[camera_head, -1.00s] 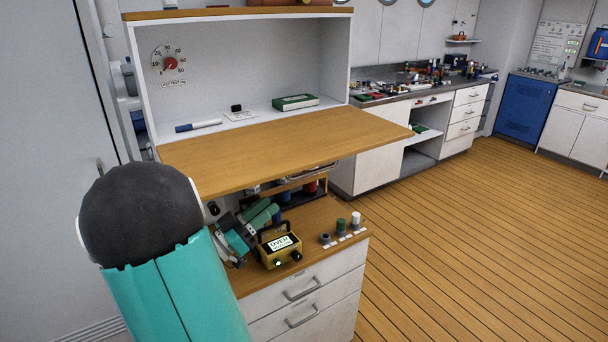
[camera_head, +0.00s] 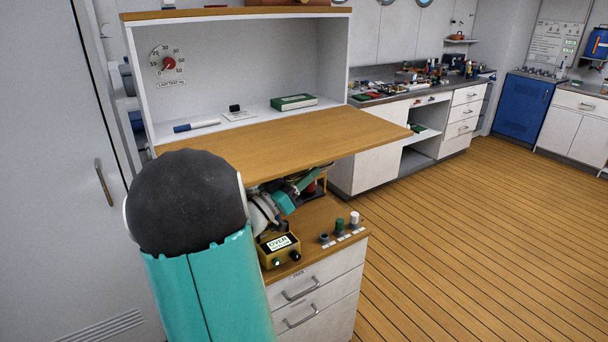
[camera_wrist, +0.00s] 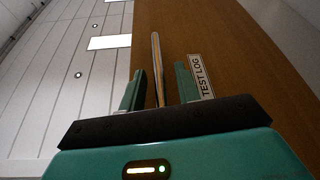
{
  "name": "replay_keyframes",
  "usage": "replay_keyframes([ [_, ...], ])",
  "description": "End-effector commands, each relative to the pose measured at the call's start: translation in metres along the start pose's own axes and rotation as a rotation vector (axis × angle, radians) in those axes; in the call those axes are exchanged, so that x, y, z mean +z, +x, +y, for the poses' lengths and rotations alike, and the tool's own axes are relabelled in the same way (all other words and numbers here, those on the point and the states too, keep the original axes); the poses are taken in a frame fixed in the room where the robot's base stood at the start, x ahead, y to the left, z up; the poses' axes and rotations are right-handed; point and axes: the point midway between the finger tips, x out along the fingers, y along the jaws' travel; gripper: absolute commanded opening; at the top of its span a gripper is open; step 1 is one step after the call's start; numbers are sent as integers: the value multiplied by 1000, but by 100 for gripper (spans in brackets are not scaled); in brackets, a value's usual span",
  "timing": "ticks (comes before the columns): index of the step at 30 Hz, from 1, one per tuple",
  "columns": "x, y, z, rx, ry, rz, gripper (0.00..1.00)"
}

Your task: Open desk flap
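The desk flap (camera_head: 285,138) is a flat wooden board standing out about level from the front of the white cabinet. Its wooden face fills the middle of the wrist view (camera_wrist: 215,45), with a "TEST LOG" label (camera_wrist: 201,76). A slim metal bar handle (camera_wrist: 156,65) stands out from that face. My gripper (camera_wrist: 160,72) is open, with one finger on each side of the handle and a gap visible on both sides. In the head view my gripper (camera_head: 300,190) is under the flap, partly hidden by the flap and my arm.
Below the flap, a yellow meter box (camera_head: 279,249) and several small knobs (camera_head: 340,228) sit on the wooden counter. Inside the cabinet are a green box (camera_head: 293,102), a marker (camera_head: 196,125) and a red-knobbed dial (camera_head: 169,63). The floor to the right is clear.

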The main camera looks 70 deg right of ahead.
Motion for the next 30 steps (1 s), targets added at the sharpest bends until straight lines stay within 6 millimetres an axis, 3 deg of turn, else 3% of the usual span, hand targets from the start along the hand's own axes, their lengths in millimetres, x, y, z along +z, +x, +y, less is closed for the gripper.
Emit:
replay_keyframes([
  [3,0,0,0,0,0,0,33],
  [8,0,0,0,0,0,0,1],
  [9,0,0,0,0,0,0,0],
  [17,-4,1,1,-4,-9,1,0],
  [30,-62,24,19,-78,-185,2,0],
])
